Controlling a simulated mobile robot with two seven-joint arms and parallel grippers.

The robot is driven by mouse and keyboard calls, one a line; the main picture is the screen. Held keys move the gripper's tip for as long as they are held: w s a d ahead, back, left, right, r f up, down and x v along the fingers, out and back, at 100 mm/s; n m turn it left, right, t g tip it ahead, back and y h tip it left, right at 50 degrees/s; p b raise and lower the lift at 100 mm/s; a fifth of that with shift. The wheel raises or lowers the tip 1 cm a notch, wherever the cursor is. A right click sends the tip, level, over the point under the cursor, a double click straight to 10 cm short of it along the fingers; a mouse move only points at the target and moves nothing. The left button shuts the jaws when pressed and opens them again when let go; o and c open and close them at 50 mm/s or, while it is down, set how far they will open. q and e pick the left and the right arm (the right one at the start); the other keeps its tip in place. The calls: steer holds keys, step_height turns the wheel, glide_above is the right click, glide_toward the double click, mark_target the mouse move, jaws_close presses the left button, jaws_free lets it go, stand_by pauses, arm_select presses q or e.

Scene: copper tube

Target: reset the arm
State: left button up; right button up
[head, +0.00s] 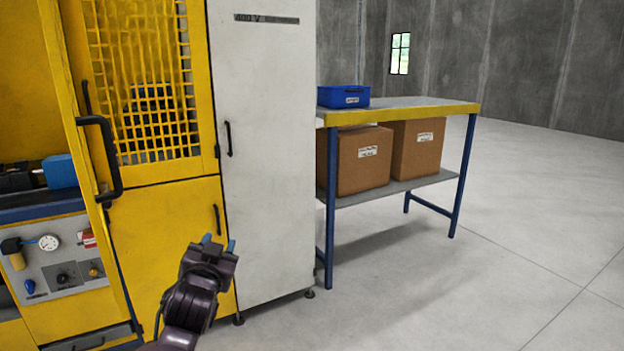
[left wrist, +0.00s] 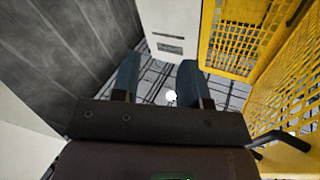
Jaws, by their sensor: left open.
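My left gripper (head: 217,242) is raised in front of the yellow machine and the white cabinet in the head view. In the left wrist view its two blue fingers (left wrist: 160,80) stand apart with nothing held between them. My left arm comes in from the bottom of the head view. My right gripper is not in either view. No copper tube can be made out.
A yellow machine door (head: 150,80) with mesh and a black handle (head: 105,160) stands close at the left. Beside it is a tall white cabinet (head: 268,190). A table (head: 420,103) holds a blue bin (head: 343,96), with cardboard boxes (head: 365,175) below. Floor (head: 480,290) at right is clear.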

arm_select(q)
steer(key=s+a+f+n+g, duration=0.1)
steer(key=s+a+f+g, duration=0.1)
steer(key=s+f, duration=0.8)
steer(key=s+a+f+g, duration=0.3)
steer(key=s+f, duration=0.8)
steer(key=s, duration=0.4)
steer(key=s+a+f+n+g, duration=0.1)
steer(key=s+a+f+g, duration=0.1)
steer(key=s+f, duration=0.9)
steer(key=shift+s+a+f+n+g, duration=0.15)
steer(key=shift+s+a+n+g, duration=0.3)
steer(key=shift+s, duration=0.7)
steer(key=shift+a, duration=0.15)
